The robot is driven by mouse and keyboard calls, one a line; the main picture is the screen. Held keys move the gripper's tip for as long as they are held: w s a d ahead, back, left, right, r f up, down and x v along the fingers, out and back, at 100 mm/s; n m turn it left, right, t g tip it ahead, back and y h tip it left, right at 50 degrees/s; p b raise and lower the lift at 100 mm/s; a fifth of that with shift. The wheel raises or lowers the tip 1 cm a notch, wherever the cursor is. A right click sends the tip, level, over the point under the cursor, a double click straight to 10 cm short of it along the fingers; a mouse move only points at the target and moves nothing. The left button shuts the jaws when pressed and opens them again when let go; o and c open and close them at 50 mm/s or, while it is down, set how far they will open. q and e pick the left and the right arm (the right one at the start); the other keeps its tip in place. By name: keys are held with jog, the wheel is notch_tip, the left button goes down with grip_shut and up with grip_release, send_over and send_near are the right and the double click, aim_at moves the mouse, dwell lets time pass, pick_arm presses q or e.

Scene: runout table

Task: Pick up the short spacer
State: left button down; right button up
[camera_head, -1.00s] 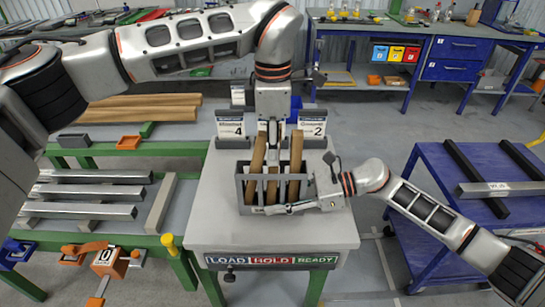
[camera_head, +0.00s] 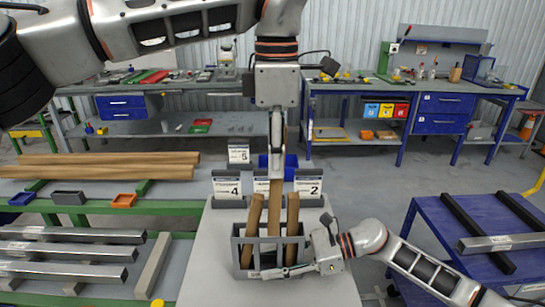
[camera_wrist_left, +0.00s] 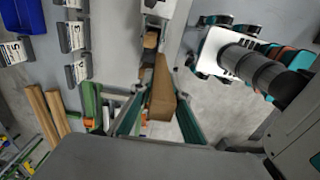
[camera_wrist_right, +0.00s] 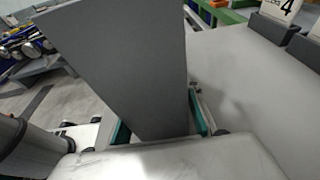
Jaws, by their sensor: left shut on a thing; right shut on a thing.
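The short spacer (camera_head: 275,205), a wooden bar, is the middle one of three in the grey rack (camera_head: 240,255) in the head view. My left gripper (camera_head: 277,172) is shut on its upper part from above. In the left wrist view the spacer (camera_wrist_left: 163,88) lies between the fingers. Whether its lower end is clear of the rack I cannot tell. My right gripper (camera_head: 285,271) is shut on the rack's wall, a grey panel (camera_wrist_right: 125,70) in the right wrist view.
Numbered card holders (camera_head: 227,188) stand behind the rack on the pale table (camera_head: 205,270). Metal bars (camera_head: 70,252) lie on the left bench. A blue cart (camera_head: 430,225) stands at right. The tabletop left of the rack is clear.

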pick_arm(q)
jog(key=s+d, duration=0.2)
jog(key=s, duration=0.8)
jog(key=shift+s, duration=0.4)
pick_arm(e)
jog(key=o, duration=0.9)
